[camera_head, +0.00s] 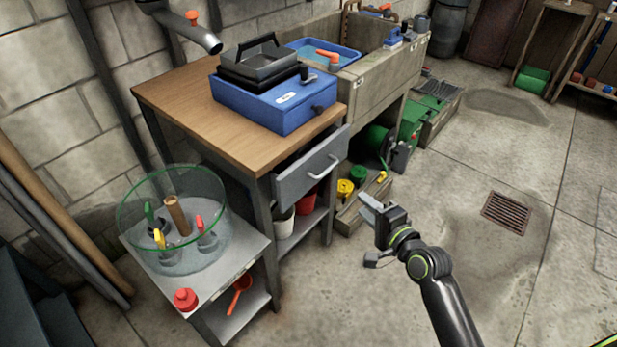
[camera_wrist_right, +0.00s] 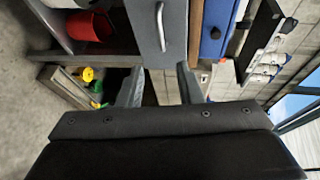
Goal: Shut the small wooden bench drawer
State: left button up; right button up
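The bench drawer (camera_head: 311,174) has a grey front with a pale bar handle (camera_head: 324,169). It stands partly pulled out from under the wooden bench top (camera_head: 190,101). In the right wrist view the drawer front (camera_wrist_right: 146,35) and its handle (camera_wrist_right: 162,27) show at the top middle, just beyond the fingertips. My right gripper (camera_head: 372,232) is open and empty, apart from the drawer, to the right of and below its front. Its two spread fingers also show in the wrist view (camera_wrist_right: 160,84). My left gripper is not in view.
A blue case (camera_head: 287,107) with a black tray sits on the bench. A low side shelf (camera_head: 237,262) holds a clear round tank (camera_head: 190,255). A red bucket (camera_head: 307,203) stands below the drawer. Concrete floor with a drain grate (camera_head: 507,215) lies open at right.

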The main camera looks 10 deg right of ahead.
pick_arm(q)
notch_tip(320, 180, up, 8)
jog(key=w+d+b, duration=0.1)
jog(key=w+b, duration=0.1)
jog(key=b, duration=0.1)
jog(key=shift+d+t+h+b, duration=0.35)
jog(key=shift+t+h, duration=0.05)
pick_arm(e)
jog(key=x, duration=1.7)
jog(key=shift+d+n, duration=0.25)
jog(key=shift+n, duration=0.05)
jog(key=shift+w, duration=0.15)
grip_shut()
